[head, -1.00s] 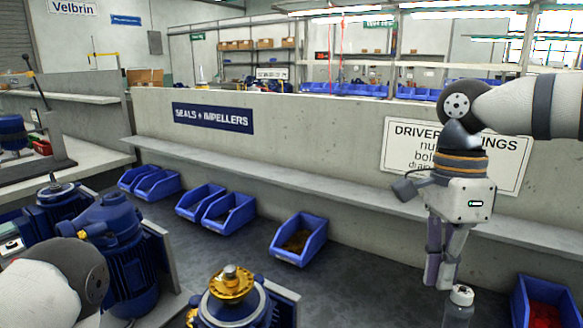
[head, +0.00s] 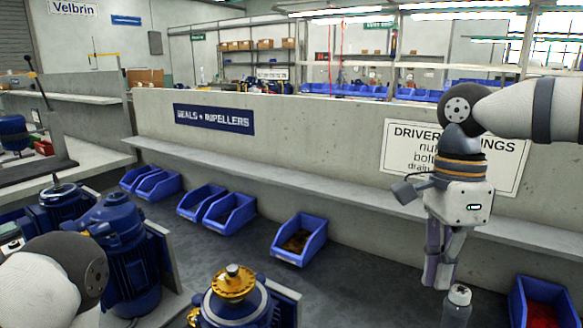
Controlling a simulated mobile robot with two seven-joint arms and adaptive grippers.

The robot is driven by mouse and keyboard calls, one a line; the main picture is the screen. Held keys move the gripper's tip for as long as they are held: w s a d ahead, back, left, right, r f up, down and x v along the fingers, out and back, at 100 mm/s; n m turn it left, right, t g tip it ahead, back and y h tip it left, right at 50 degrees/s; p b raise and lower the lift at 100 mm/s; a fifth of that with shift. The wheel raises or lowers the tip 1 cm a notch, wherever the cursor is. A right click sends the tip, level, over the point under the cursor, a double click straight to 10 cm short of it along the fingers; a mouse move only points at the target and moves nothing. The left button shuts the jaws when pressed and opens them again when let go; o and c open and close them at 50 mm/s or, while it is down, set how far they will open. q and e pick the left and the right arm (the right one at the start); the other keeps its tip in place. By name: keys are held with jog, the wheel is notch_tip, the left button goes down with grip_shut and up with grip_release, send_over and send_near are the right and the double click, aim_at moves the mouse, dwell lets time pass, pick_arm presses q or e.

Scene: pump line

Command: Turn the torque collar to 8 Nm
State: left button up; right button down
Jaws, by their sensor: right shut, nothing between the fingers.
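My right gripper (head: 438,284) hangs at the right of the head view, pointing down. Its fingers are together with nothing visible between them. A bottle-like object with a grey cap (head: 459,294) stands just to the right of the fingertips; I cannot tell whether they touch. I cannot make out a torque collar or its scale for certain. A blue pump or motor with a brass-coloured top (head: 233,283) stands at the bottom centre, apart from the gripper. My left arm shows at the lower left, but its gripper is out of view.
Blue bins (head: 300,240) stand along the concrete wall (head: 330,140); another bin (head: 543,300) with red contents is at the lower right. Blue motors (head: 118,250) stand at the left. Dark surface between the centre pump and the right gripper is clear.

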jog(key=shift+s+f+g, duration=0.3)
jog(key=shift+s+f, duration=0.05)
jog(key=shift+f, duration=0.4)
jog(key=shift+s, duration=0.65)
jog(key=shift+s+r, duration=0.1)
jog(key=shift+s, duration=0.1)
notch_tip(320, 180, up, 7)
jog(key=w, duration=0.1)
jog(key=shift+a, duration=0.25)
